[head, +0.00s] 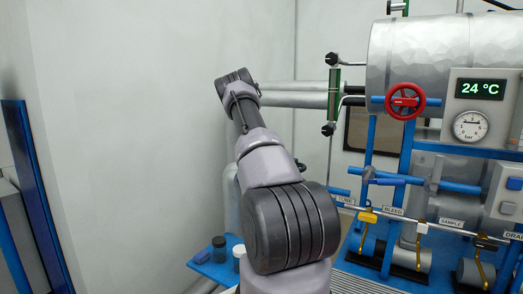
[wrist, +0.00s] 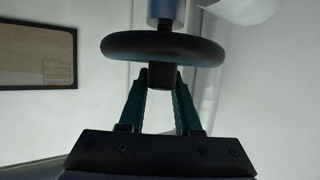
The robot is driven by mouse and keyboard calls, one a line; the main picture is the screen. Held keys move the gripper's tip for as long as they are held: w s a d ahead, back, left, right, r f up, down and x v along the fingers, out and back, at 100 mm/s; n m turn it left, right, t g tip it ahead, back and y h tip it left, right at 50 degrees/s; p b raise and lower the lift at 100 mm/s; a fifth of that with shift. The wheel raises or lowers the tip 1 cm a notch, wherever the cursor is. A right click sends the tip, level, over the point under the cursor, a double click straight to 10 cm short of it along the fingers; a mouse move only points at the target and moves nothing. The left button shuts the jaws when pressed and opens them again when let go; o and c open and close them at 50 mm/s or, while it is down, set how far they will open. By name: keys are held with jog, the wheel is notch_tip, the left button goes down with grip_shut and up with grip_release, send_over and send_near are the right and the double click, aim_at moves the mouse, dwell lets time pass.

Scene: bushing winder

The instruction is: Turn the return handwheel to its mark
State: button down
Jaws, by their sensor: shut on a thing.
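In the wrist view a dark handwheel (wrist: 120,47) is seen nearly edge-on, on a pale and blue stem (wrist: 166,12) above it. A square black hub (wrist: 161,76) sticks out of the wheel toward me. My gripper (wrist: 162,84) has its two teal fingers on either side of this hub, shut on it. No mark shows on the wheel from this angle. In the head view my arm reaches up and away to the left, and the gripper and this handwheel are hidden behind it. I cannot tell from the pictures whether it is the return handwheel.
In the head view a red handwheel (head: 405,101) sits on the blue frame at right, beside a display reading 24 °C (head: 483,89) and a bar gauge (head: 470,126). Labelled valves line a rail below. A blue shelf (head: 217,268) holds jars. A window (wrist: 37,56) shows in the wrist view.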

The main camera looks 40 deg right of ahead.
jog(key=n+t+y, duration=0.1)
jog(key=n+y, duration=0.2)
jog(key=y, duration=0.1)
jog(key=n+t+y, duration=0.1)
jog(key=n+y, duration=0.2)
jog(key=n, duration=0.1)
jog(key=shift+d+t+y, duration=0.1)
jog(key=shift+t+y, duration=0.3)
jog(key=n+y, duration=0.2)
jog(key=shift+f+y, duration=0.1)
jog(key=shift+y, duration=0.3)
jog(key=shift+n+g+y, duration=0.6)
jog(key=shift+n+y, duration=0.7)
jog(key=shift+n, duration=0.1)
jog(key=shift+n+y, duration=0.5)
jog(key=c, duration=0.6)
grip_release()
jog(key=v, duration=0.7)
jog(key=shift+s, duration=0.15)
